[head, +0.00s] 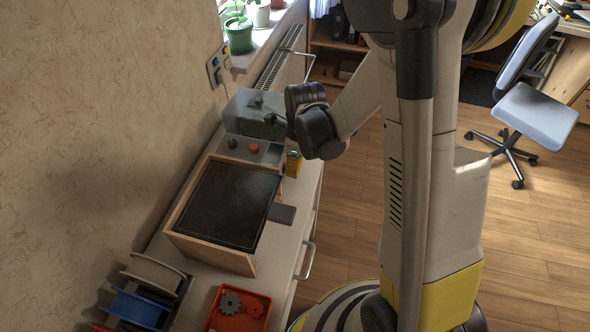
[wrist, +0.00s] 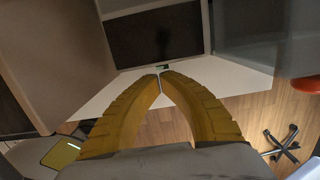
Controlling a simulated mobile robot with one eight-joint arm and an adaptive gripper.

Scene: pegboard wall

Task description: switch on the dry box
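A grey box (head: 252,112) stands at the far end of the bench and looks like the dry box, though I see no label. At its near side a panel (head: 250,150) carries a black knob (head: 233,143) and a red knob or button (head: 254,148). The arm's dark end joints hang just right of the box and hide part of it.
A dark-topped wooden-framed unit (head: 228,205) lies nearer on the bench. A red tray (head: 238,308) with gears and spools including a blue one (head: 137,308) are nearest. A radiator (head: 281,68) stands behind. An office chair (head: 537,112) stands right on open wooden floor.

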